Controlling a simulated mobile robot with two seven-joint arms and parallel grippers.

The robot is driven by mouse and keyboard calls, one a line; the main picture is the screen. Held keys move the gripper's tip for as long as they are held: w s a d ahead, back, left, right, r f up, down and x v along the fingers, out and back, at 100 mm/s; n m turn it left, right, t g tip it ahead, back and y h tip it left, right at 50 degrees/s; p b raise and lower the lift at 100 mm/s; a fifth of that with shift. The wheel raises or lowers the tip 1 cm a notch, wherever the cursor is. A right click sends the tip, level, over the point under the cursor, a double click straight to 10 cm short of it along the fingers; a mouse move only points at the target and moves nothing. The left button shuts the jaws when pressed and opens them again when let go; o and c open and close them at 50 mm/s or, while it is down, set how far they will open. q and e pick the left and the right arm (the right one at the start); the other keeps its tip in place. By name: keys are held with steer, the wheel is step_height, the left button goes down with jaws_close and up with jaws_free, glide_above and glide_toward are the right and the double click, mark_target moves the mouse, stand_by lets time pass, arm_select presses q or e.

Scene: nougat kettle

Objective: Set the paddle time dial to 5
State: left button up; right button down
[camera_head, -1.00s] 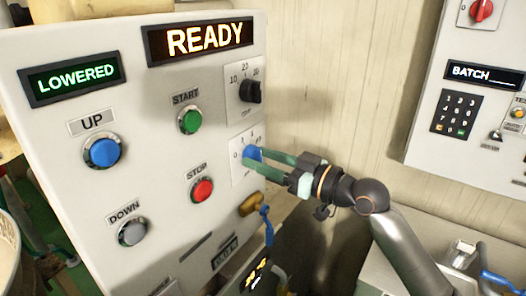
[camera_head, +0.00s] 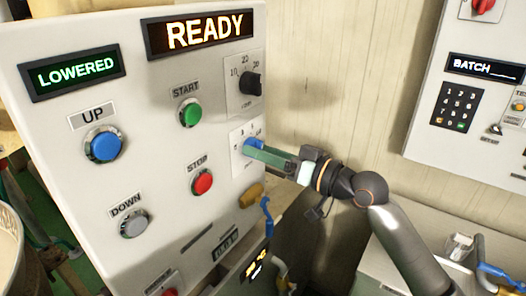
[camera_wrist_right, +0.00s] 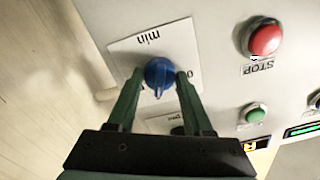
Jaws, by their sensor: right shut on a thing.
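The blue paddle time dial (camera_head: 249,146) sits on a small white plate on the grey panel, below a black knob. My right gripper (camera_head: 253,148) is shut on this dial, one finger on each side, as the right wrist view (camera_wrist_right: 158,80) shows. The fingers partly hide the dial and its scale in the head view. My left gripper is not in view.
A black knob (camera_head: 250,84) with its own scale is just above. The green START button (camera_head: 190,112) and red STOP button (camera_head: 202,183) are to the left. A second panel (camera_head: 425,140) stands at the right.

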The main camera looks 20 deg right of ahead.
steer(key=shift+c, duration=1.5)
jaws_free()
steer(key=b+v, duration=0.4)
steer(key=v, duration=0.8)
steer(key=shift+s+b, duration=0.2)
steer(key=shift+b, duration=0.15)
steer(key=shift+d, duration=0.15)
